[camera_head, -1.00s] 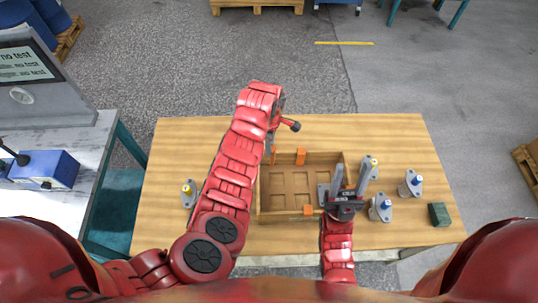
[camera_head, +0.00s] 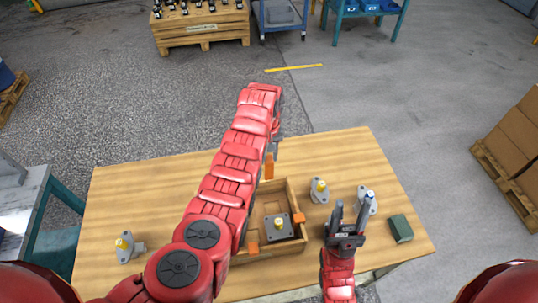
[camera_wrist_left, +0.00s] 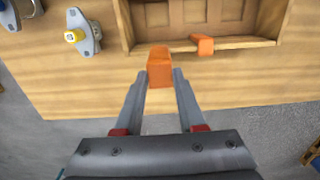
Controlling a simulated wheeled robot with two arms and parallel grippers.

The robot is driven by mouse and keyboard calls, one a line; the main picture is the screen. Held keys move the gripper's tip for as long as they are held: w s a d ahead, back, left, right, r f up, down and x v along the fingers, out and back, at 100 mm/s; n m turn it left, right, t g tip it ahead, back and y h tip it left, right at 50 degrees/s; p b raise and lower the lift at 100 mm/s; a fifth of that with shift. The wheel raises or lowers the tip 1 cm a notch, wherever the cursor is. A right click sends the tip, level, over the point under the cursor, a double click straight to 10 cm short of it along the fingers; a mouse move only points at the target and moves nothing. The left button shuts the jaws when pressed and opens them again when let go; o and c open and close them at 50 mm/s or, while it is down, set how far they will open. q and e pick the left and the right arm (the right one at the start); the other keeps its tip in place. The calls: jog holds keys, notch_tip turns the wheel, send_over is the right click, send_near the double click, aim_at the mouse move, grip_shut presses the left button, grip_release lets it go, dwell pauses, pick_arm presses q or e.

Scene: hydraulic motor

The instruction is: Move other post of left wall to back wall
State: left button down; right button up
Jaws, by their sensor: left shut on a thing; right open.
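My left gripper (camera_wrist_left: 159,78) is shut on an orange post (camera_wrist_left: 159,65). In the head view this post (camera_head: 269,166) appears upright at the back wall of the wooden box (camera_head: 292,190); I cannot tell whether it touches that wall. Another orange post (camera_wrist_left: 203,45) sits on the near wall in the left wrist view. Orange posts also show at the box's right wall (camera_head: 299,218) and front wall (camera_head: 252,249). My left arm hides the left wall. My right gripper (camera_head: 350,208) is open and empty, right of the box.
A grey motor part with a yellow top (camera_head: 279,226) stands inside the box. Similar parts stand on the table at the left (camera_head: 127,246), behind the box's right side (camera_head: 319,190) and behind my right gripper (camera_head: 367,200). A dark green block (camera_head: 400,228) lies far right.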

aim_at(269, 158)
pick_arm(q)
notch_tip(269, 158, down, 2)
jog(key=shift+d+f+b, duration=0.1)
jog(key=shift+f+b, duration=0.05)
jog(key=shift+b, duration=0.3)
notch_tip(269, 158, down, 2)
jog(key=shift+b, duration=0.55)
jog(key=shift+f+b, duration=2.75)
jog(key=shift+f, duration=0.8)
jog(key=shift+f+b, duration=0.5)
jog(key=shift+f, duration=0.05)
jog(key=shift+c, duration=2.1)
grip_release()
jog(key=shift+r, duration=0.1)
jog(key=r+b, duration=0.1)
jog(key=r, duration=0.4)
jog(key=r+b, duration=0.1)
jog(key=r, duration=0.2)
jog(key=shift+w+r+b, duration=0.25)
jog(key=shift+b, duration=0.05)
notch_tip(269, 158, up, 7)
jog(key=shift+p, duration=0.85)
jog(key=shift+r, duration=0.85)
